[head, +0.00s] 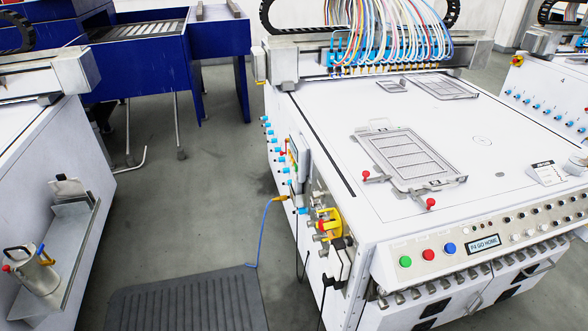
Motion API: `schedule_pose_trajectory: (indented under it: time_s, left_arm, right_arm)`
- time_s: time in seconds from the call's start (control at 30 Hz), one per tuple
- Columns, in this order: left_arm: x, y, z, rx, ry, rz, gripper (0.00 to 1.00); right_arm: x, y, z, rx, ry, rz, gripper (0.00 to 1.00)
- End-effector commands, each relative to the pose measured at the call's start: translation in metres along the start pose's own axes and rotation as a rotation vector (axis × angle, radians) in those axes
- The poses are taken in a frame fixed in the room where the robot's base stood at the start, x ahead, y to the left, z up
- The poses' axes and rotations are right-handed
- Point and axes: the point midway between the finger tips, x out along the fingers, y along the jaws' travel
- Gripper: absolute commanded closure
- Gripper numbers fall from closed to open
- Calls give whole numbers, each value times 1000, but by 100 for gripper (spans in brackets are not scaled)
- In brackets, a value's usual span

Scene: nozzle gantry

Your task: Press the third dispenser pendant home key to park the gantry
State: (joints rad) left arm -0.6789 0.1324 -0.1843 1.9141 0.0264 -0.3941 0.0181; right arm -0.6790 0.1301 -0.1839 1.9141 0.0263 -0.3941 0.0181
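A large white dispenser machine (330,125) fills the middle and right. Its front panel (400,281) carries a green button (405,262), a red button (428,255), a blue button (450,248) and a small display (484,244) that seems to read "P4 GO HOME". The gantry (300,56) with its many coloured hoses (385,30) spans the far end of the bed. A grey upright unit (299,158) is on the machine's left side; I cannot tell if it is the pendant. No home key can be made out. Neither gripper is in view.
A dark ribbed mat (185,305) lies on the floor beside the machine, with a blue cable (264,225) near it. Another white machine (45,130) with a side shelf (65,245) stands left. A blue machine (130,60) is behind. Grey floor (175,205) between is clear.

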Motion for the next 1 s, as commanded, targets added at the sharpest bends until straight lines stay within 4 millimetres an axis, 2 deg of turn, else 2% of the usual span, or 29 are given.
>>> schedule_pose_trajectory:
  time_s: [0.07,0.47,1.0]
  left_arm:
    - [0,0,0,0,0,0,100]
    - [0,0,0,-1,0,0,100]
    - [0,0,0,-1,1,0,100]
  right_arm:
    - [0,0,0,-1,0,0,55]
    - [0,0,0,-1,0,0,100]
    - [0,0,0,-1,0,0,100]
